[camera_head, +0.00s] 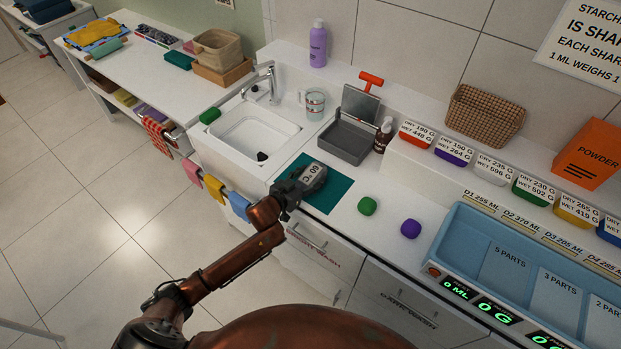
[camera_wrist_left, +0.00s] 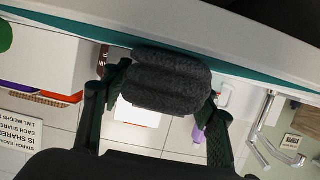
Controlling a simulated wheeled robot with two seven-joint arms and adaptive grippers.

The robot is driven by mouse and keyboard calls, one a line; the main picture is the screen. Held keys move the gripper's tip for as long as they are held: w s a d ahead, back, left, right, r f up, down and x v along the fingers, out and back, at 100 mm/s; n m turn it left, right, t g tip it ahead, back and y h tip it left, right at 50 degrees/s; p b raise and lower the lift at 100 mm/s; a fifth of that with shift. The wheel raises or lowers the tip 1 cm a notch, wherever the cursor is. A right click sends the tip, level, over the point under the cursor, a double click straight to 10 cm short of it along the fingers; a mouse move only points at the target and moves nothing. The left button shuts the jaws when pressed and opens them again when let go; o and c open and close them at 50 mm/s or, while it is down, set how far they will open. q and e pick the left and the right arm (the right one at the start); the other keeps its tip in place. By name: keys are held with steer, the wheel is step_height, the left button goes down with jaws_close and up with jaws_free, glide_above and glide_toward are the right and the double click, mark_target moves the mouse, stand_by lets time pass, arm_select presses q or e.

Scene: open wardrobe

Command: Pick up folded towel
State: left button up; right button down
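A small dark grey folded towel (camera_wrist_left: 172,85) shows in the left wrist view between the two fingers of my left gripper (camera_wrist_left: 165,100). The fingertips meet its two ends, so the gripper looks shut on it. In the head view my left gripper (camera_head: 292,188) is at the front left of the teal mat (camera_head: 326,199). The grey towel (camera_head: 317,168), with white "60 °C" lettering, lies over the mat at the fingers. I cannot tell whether it rests on the mat or is just above it. My right gripper is not in view.
A sink (camera_head: 255,135) is left of the mat, a grey open-lidded box (camera_head: 345,141) behind it. Green (camera_head: 367,206) and purple (camera_head: 411,228) lumps and a blue divided tray (camera_head: 480,243) are to the right. Coloured cloths hang along the counter front.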

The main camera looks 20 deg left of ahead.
arm_select(q)
steer(key=c, duration=0.7)
steer(key=shift+r, duration=0.1)
steer(key=shift+c, duration=0.2)
